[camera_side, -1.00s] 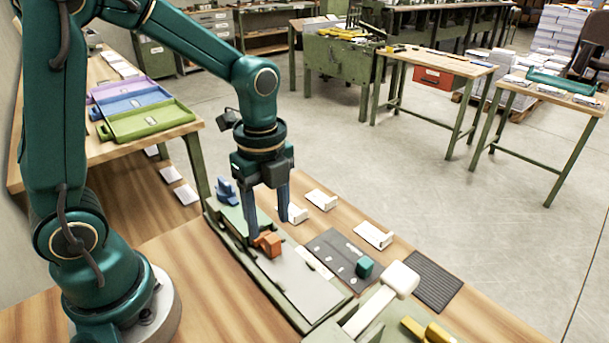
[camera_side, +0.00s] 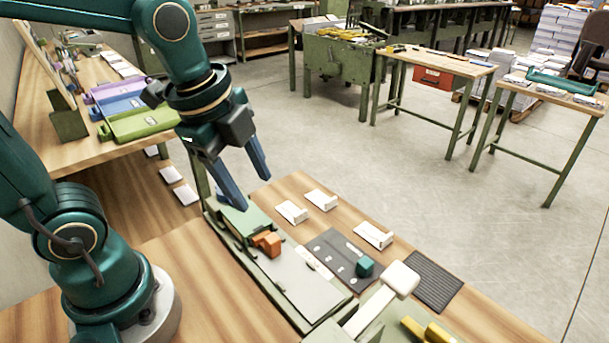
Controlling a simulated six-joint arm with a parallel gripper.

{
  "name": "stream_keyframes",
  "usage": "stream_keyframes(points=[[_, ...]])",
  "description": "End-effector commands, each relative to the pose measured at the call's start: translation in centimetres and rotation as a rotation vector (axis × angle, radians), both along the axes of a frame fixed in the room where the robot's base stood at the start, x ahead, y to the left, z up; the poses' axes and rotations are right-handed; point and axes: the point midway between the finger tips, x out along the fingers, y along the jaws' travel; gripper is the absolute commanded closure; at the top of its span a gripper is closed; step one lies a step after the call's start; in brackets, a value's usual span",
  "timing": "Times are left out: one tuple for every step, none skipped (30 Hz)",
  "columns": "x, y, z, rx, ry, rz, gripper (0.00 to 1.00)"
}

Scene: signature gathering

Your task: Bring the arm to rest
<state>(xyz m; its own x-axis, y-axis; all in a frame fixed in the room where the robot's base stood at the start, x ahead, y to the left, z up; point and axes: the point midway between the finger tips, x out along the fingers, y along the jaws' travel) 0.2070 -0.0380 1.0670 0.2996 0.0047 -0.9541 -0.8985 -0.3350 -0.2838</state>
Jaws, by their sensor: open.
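My gripper (camera_side: 252,190) hangs above the back end of the green fixture, tilted, with its two blue fingers spread apart and nothing between them. Below it on the wooden bench, the long green fixture (camera_side: 238,262) holds a grey plate (camera_side: 300,285). An orange block (camera_side: 267,243) sits on the fixture, apart from the fingers. The blue part seen earlier at the fixture's back end is not visible, and my gripper is in front of that area.
A dark mat (camera_side: 330,250) carries a teal block (camera_side: 365,266). Several white blocks lie along the bench's far edge, one of them (camera_side: 373,236) by the mat. A white-headed lever (camera_side: 402,279) and a ribbed black pad (camera_side: 432,281) are at right.

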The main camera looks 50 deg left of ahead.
Motion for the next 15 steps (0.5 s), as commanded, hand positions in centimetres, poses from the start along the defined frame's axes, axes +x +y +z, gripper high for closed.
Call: stream_keyframes(points=[[-0.8, -0.1, 0.6, -0.033, -0.046, 0.095, 0.43], [-1.3, -0.1, 0.8, -0.058, -0.069, 0.161, 0.43], [-1.9, -0.2, 1.1, -0.096, -0.099, 0.256, 0.43], [-2.3, -0.2, 1.1, -0.127, -0.118, 0.327, 0.43], [-2.7, -0.2, 1.2, -0.159, -0.136, 0.398, 0.43], [-3.2, -0.2, 1.2, -0.201, -0.154, 0.492, 0.43], [-3.5, -0.3, 1.2, -0.233, -0.166, 0.559, 0.43], [-3.8, -0.3, 1.1, -0.265, -0.175, 0.627, 0.43], [-4.2, -0.3, 1.0, -0.305, -0.183, 0.71, 0.43], [-4.4, -0.3, 0.8, -0.333, -0.188, 0.77, 0.43], [-4.6, -0.3, 0.7, -0.359, -0.189, 0.826, 0.43], [-4.8, -0.3, 0.5, -0.387, -0.185, 0.894, 0.43], [-4.9, -0.3, 0.3, -0.406, -0.181, 0.941, 0.43], [-4.9, -0.3, 0.2, -0.42, -0.175, 0.983, 0.43], [-5.0, -0.3, 0.0, -0.437, -0.169, 1.029, 0.43]])
